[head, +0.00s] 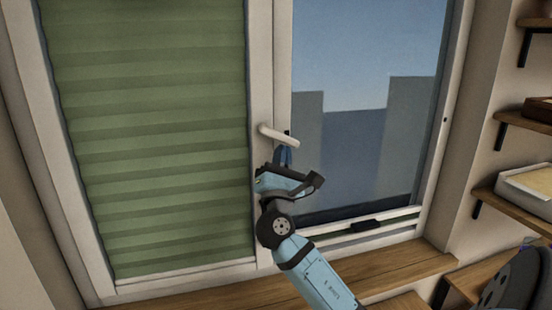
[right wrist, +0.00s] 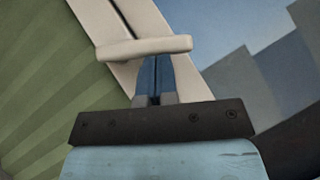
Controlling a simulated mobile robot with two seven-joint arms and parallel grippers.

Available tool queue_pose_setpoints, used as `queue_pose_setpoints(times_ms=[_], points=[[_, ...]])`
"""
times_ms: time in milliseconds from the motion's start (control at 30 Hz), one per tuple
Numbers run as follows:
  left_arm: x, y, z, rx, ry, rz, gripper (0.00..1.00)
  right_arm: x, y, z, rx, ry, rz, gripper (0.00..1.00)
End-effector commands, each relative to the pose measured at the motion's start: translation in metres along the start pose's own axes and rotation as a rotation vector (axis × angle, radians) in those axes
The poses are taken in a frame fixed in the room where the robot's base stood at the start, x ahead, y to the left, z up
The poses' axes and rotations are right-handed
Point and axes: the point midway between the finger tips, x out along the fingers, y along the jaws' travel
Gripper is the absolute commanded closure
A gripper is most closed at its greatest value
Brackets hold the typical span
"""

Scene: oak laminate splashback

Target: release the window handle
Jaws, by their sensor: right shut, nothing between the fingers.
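The white window handle (head: 278,136) sits on the middle frame post and points to the right, nearly level. In the right wrist view the handle (right wrist: 145,47) crosses in front of the fingertips. My right gripper (head: 284,152) is just below the handle, its fingers shut together with nothing between them. The blue fingers (right wrist: 152,72) end close under the handle bar; whether they touch it I cannot tell. My left gripper is not in view.
A green pleated blind (head: 150,130) covers the left pane. The right pane (head: 350,150) shows sky and grey buildings. A wooden sill (head: 230,292) runs below. Wooden shelves (head: 520,205) with objects stand at the right. A small black piece (head: 367,226) is on the lower frame.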

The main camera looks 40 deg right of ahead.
Motion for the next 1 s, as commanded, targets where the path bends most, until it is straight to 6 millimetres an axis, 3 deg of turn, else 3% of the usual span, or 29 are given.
queue_pose_setpoints(times_ms=[500, 1000], points=[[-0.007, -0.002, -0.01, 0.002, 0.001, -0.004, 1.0, 0.017, -0.009, 0.017, -0.281, -0.001, 0.279, 1.0], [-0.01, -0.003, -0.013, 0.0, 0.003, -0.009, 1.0, 0.021, -0.01, 0.021, -0.356, 0.0, 0.356, 1.0]])
